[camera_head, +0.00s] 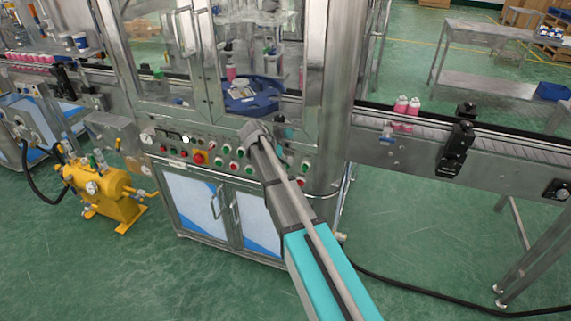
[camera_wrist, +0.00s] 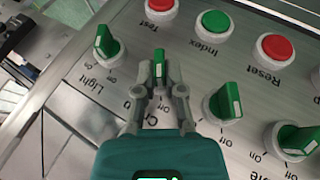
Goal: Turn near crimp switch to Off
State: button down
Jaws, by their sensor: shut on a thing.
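In the wrist view, my gripper (camera_wrist: 160,88) is shut on a green switch knob (camera_wrist: 159,64) on the metal control panel. The two grey fingertips stand on either side of the knob, and its white mark shows between them. The label below starts with "C", and the rest is hidden by my gripper. The knob points roughly up in the picture. In the head view, my arm reaches the panel on the front of the machine, and the arm hides this knob and the fingers.
The green Light switch (camera_wrist: 108,43) is close on the left, and another green switch (camera_wrist: 225,103) is close on the right. Red Test (camera_wrist: 160,8), green Index (camera_wrist: 214,22) and red Reset (camera_wrist: 273,46) buttons lie beyond. A yellow pump (camera_head: 100,187) stands left of the machine cabinet.

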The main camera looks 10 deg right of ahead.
jog(key=shift+s, duration=0.1)
jog(key=c, duration=0.7)
grip_release()
jog(key=shift+c, duration=0.2)
jog(key=shift+y+p, duration=0.3)
jog(key=shift+y, duration=0.1)
